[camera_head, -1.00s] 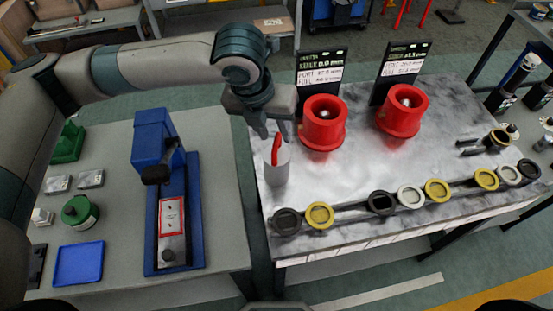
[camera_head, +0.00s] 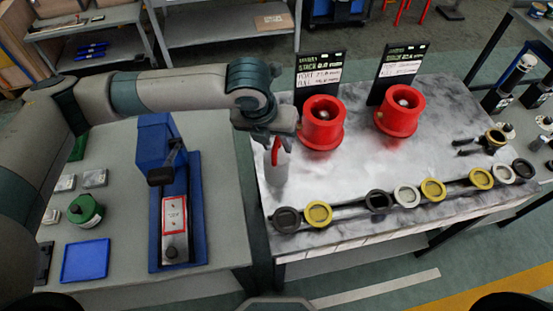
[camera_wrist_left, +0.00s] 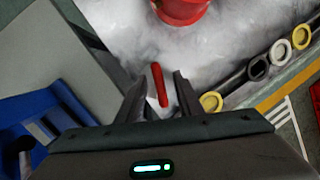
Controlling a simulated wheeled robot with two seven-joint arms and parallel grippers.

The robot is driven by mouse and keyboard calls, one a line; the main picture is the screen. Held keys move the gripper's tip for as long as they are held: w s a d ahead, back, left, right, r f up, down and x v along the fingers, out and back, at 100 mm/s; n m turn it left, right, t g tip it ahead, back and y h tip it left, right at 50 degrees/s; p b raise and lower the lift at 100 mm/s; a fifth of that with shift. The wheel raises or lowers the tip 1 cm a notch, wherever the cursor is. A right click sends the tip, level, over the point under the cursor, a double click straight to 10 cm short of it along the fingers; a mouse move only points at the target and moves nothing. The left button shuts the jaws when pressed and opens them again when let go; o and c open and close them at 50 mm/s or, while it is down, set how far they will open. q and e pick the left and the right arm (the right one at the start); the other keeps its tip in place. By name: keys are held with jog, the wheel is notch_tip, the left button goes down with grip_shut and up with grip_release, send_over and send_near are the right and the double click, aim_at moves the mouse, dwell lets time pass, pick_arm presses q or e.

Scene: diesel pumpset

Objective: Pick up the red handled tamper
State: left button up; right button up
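The red handled tamper stands upright near the left edge of the marble-topped table. In the left wrist view the red handle (camera_wrist_left: 159,86) lies between the two dark fingers of my left gripper (camera_wrist_left: 158,80), with a gap on each side. The left gripper is open and around the handle's upper part. The wrist and fingers hide part of the handle. My right gripper is not in view.
Two red cylindrical fixtures (camera_head: 322,124) (camera_head: 398,112) with black signs stand behind and to the right. A row of round discs (camera_head: 432,190) runs along the table's front. On the left table (camera_head: 225,225) is a blue press (camera_head: 157,140). Clear marble (camera_head: 350,170) lies right of the tamper.

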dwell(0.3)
pick_arm(q)
grip_shut()
dwell(1.3)
